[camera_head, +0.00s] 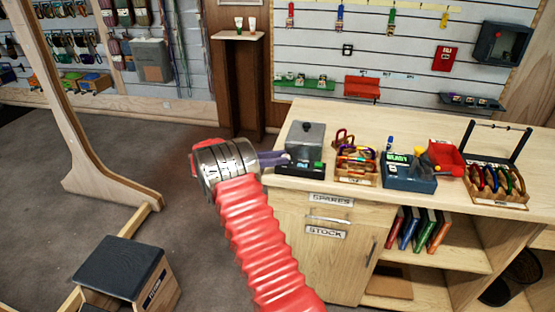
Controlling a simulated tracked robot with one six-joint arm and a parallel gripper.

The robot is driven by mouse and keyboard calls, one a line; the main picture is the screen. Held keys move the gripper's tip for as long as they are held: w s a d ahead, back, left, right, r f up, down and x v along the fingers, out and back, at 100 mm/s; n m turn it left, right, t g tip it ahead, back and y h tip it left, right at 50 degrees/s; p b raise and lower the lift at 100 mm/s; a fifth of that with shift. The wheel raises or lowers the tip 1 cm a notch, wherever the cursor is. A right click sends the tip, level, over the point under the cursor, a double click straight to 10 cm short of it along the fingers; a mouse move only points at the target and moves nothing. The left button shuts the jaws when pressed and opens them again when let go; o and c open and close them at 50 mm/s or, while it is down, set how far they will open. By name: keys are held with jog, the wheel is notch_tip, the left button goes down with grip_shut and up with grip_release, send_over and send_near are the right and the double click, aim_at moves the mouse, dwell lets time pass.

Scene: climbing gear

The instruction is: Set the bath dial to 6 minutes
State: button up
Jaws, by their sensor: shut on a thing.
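The bath looks to be the grey lidded box (305,137) with a dark front panel, at the left end of the wooden counter. The dial's pointer and marks cannot be seen.
On the counter (360,115), right of the bath, stand a wooden tray of carabiners (356,178), a blue device (408,176) with a green display, a red bin (446,158) and a rack of coloured carabiners (496,185).

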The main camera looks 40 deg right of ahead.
jog(key=shift+w+d+r+m+g+y, duration=0.1)
jog(key=shift+m+g+y, duration=0.25)
jog(key=shift+g, duration=0.1)
jog(key=shift+w+d+r+m+g+y, duration=0.1)
jog(key=shift+m+g+y, duration=0.15)
jog(key=shift+m+g, duration=0.15)
jog(key=o, duration=0.7)
jog(key=shift+f, duration=0.1)
jog(key=shift+a, duration=0.1)
jog(key=v, duration=0.7)
jog(key=shift+w+a+f, duration=0.1)
jog(key=shift+w, duration=0.1)
